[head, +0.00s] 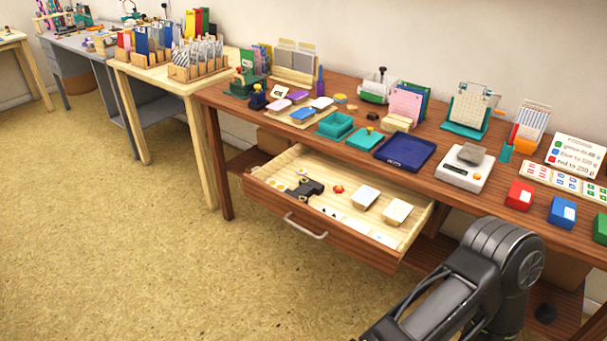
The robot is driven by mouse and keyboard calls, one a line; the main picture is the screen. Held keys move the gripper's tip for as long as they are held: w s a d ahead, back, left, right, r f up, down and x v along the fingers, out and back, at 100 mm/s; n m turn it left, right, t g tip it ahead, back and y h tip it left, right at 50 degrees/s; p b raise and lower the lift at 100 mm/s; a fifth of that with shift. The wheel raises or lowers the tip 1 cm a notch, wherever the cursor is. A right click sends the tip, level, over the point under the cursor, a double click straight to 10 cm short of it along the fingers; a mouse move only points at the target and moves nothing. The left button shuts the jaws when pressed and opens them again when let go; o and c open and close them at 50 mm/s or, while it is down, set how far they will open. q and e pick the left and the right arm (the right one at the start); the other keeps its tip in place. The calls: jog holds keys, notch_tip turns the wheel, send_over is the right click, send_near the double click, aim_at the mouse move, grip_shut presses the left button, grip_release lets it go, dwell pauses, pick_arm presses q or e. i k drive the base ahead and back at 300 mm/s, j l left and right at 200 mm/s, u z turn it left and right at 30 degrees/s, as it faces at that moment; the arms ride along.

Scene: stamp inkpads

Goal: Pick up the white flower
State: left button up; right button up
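I cannot clearly make out a white flower. The open drawer (320,236) of the brown table holds small white pieces (330,211) near its front, too small to identify. It also holds two pale blocks with white tops (365,196), a small red round thing (338,189), a black object (303,190) and small yellowish discs at the left. My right arm comes in at the lower right, in front of the table, and its gripper is outside the picture. My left arm and gripper do not show.
The brown table (452,199) carries a blue tray (404,152), a teal box (335,125), a white scale (465,168), a red box (519,195) and a blue box (562,210). A lighter table (170,80) with card racks stands left. The floor in front is clear.

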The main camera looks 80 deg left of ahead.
aim_at(301, 172)
jog(key=u, duration=2.75)
jog(key=i+l, duration=0.4)
jog(key=i, duration=0.15)
